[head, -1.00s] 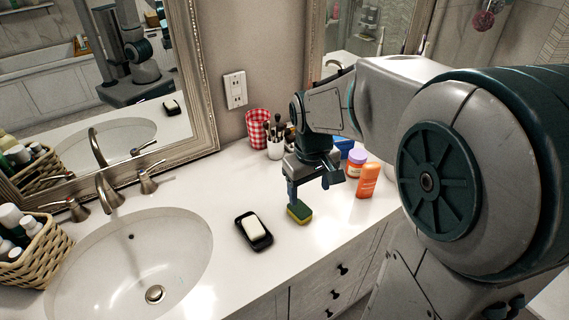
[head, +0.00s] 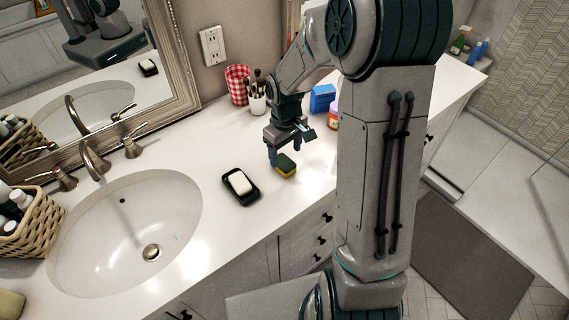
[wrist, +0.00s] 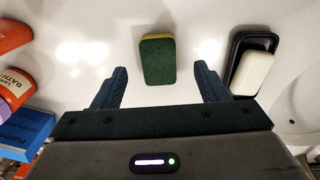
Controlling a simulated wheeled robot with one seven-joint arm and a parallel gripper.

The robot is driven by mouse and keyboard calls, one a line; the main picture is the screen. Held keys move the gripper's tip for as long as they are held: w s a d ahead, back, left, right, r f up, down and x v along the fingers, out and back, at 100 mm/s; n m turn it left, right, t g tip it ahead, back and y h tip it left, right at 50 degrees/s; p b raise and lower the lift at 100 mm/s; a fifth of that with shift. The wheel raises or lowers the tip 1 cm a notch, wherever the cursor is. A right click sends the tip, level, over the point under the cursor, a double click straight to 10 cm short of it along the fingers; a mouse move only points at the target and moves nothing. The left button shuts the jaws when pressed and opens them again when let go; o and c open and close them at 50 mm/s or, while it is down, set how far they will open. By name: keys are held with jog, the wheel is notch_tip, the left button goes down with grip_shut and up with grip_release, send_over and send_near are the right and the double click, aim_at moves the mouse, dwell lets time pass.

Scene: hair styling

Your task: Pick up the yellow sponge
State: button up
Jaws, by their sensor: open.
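The yellow sponge (head: 286,165) lies on the white counter, to the right of the black soap dish. It has a green top layer with yellow below. In the wrist view the sponge (wrist: 158,61) shows mostly its green face, with a thin yellow edge at the far side. My gripper (wrist: 160,84) is open and empty, its two fingers spread wider than the sponge. The sponge lies beyond the fingertips, roughly midway between them. In the head view my gripper (head: 285,152) is close to the sponge, and the height gap is hard to tell.
A soap dish (head: 254,195) with white soap sits left of the sponge, by the sink (head: 125,235). A red checkered cup (head: 237,85), a brush holder (head: 257,97) and a blue box (head: 322,98) stand behind. An orange bottle (wrist: 12,36) shows at the wrist view's left.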

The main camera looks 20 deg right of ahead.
aim_at(283, 161)
jog(key=shift+w+a+f+p, duration=0.1)
jog(key=shift+w+f+p, duration=0.15)
jog(key=shift+f, duration=0.65)
jog(key=shift+w+a+f+p, duration=0.1)
jog(key=shift+w+f+p, duration=0.1)
jog(key=shift+f, duration=0.65)
jog(key=shift+w+f+p, duration=0.15)
jog(key=shift+w+f, duration=0.1)
jog(key=shift+f, duration=0.65)
jog(key=c, duration=1.1)
jog(key=shift+o, duration=0.2)
